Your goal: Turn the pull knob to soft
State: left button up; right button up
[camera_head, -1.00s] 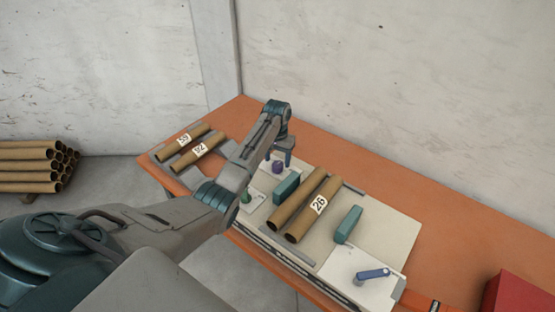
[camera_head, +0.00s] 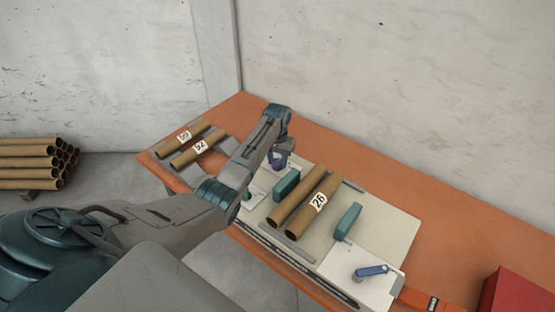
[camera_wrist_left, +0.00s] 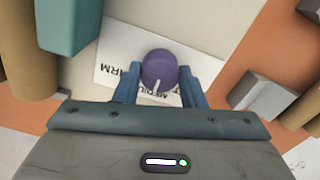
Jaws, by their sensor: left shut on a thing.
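The purple pull knob (camera_wrist_left: 159,70) sits on a white label plate (camera_wrist_left: 112,66) in the left wrist view. The plate's print is partly hidden; "MEDIUM" and "FIRM" can be partly read. A pale pointer mark on the knob faces the gripper side of the picture. My left gripper (camera_wrist_left: 158,88) has its blue fingers on both sides of the knob, shut on it. In the head view the left gripper (camera_head: 278,160) is at the knob, which is mostly hidden there. My right gripper is not in view.
Tubes marked 26 (camera_head: 306,203) lie on the winder's pale bed between teal blocks (camera_head: 286,185) (camera_head: 347,221). Tubes marked 92 (camera_head: 199,147) and 59 lie at the left. A red box (camera_head: 504,292) stands at the right.

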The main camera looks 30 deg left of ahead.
pick_arm(q)
jog(key=shift+r+n+p, duration=0.2)
jog(key=shift+n+p, duration=1.05)
jog(key=shift+n, duration=0.15)
jog(key=n+p, duration=0.1)
jog(key=n, duration=0.1)
jog(key=shift+n+p, duration=0.35)
jog(key=shift+n, duration=0.05)
jog(key=n+p, duration=0.1)
jog(key=n, duration=0.2)
jog(key=shift+p, duration=0.35)
jog(key=shift+f+n+p, duration=0.1)
jog(key=shift+n+p, duration=0.3)
jog(key=shift+n, duration=1.1)
jog(key=shift+w, duration=0.1)
jog(key=o, duration=1)
